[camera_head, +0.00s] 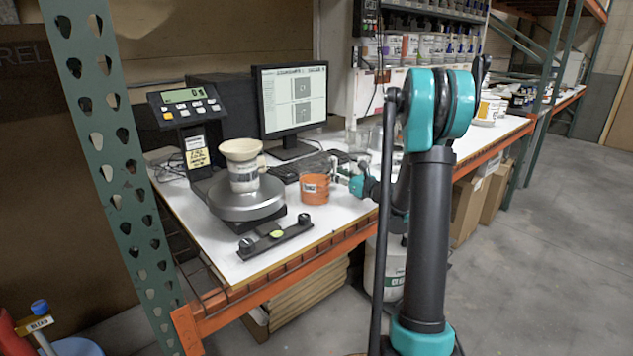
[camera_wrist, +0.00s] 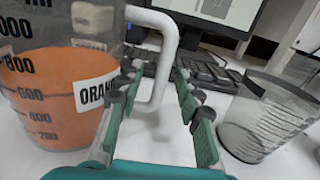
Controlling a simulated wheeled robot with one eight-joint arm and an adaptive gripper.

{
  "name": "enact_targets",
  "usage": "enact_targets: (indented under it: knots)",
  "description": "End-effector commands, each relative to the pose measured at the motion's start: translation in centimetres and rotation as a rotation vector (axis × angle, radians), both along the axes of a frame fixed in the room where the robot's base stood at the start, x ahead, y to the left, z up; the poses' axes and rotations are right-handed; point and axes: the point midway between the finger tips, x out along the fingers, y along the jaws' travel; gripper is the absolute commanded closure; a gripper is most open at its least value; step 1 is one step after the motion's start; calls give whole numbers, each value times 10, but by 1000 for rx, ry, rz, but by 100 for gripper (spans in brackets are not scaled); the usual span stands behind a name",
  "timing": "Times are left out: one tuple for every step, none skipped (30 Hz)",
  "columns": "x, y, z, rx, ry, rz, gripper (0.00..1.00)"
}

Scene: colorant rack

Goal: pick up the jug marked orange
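The jug marked orange (camera_head: 315,189) stands on the white bench, right of the round scale. In the wrist view the jug (camera_wrist: 40,105) fills the left side, clear with orange contents, measuring marks and a white label reading "ORAN", the rest cut off by my finger. Its pale handle (camera_wrist: 167,45) reaches down between my two fingers. My gripper (camera_head: 348,180) is at the jug's right side. In the wrist view my gripper (camera_wrist: 157,92) is open, with the handle nearer the left finger and a clear gap on the right.
A clear beaker (camera_wrist: 265,118) stands close to my right finger. A keyboard (camera_head: 312,166) and monitor (camera_head: 294,100) are behind. The scale (camera_head: 246,198) carries a cream container (camera_head: 243,165). A black bar with knobs (camera_head: 275,236) lies near the front edge.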

Motion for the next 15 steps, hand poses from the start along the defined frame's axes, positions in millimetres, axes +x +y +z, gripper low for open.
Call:
enact_targets:
  knots:
    - [1,1,0,0,0,0,64]
    - [2,1,0,0,0,-1,64]
    - [1,1,0,0,0,-1,64]
    - [1,1,0,0,0,-1,64]
    - [1,1,0,0,0,-1,64]
    - [1,1,0,0,0,-1,64]
    - [1,1,0,0,0,-1,68]
    - [1,1,0,0,0,-1,72]
    - [1,1,0,0,0,-1,77]
    - [1,1,0,0,0,-1,80]
    - [1,1,0,0,0,-1,84]
    - [1,1,0,0,0,-1,89]
    - [1,1,0,0,0,0,93]
    - [1,1,0,0,0,0,97]
    - [1,1,0,0,0,0,100]
